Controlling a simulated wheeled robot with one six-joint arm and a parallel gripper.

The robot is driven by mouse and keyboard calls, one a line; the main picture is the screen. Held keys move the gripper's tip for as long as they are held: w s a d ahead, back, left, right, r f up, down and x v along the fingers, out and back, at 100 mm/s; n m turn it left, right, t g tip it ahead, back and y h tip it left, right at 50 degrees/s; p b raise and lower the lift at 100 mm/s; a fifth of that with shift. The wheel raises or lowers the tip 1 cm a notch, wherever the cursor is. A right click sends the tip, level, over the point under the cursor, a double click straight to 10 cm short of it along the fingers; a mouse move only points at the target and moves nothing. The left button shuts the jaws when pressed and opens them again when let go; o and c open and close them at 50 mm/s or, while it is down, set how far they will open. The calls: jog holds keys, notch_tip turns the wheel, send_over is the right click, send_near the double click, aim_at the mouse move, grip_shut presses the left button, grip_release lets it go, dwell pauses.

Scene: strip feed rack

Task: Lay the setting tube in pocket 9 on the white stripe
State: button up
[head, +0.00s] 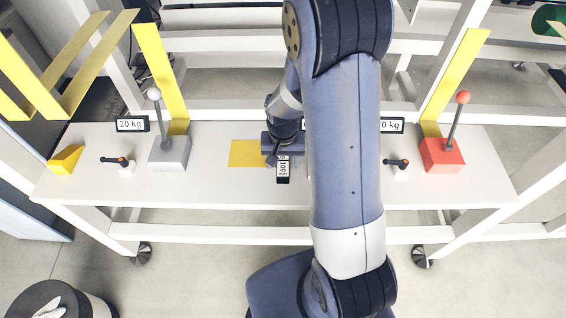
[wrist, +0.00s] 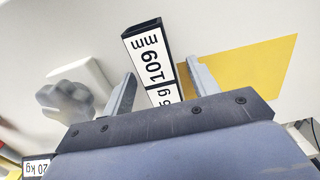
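My gripper (wrist: 160,72) shows its two grey fingers spread apart in the wrist view, with nothing seen clamped between them. My arm hides the middle of the bench.
The white bench (head: 220,190) carries a yellow patch (head: 246,153), a grey lever block (head: 169,153), a red lever block (head: 441,155), a yellow wedge (head: 66,159) and small orange-black handles (head: 116,160). A grey knobbed piece (wrist: 66,106) shows left in the wrist view.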

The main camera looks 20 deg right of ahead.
jog(key=c, duration=1.2)
jog(key=shift+r, duration=0.15)
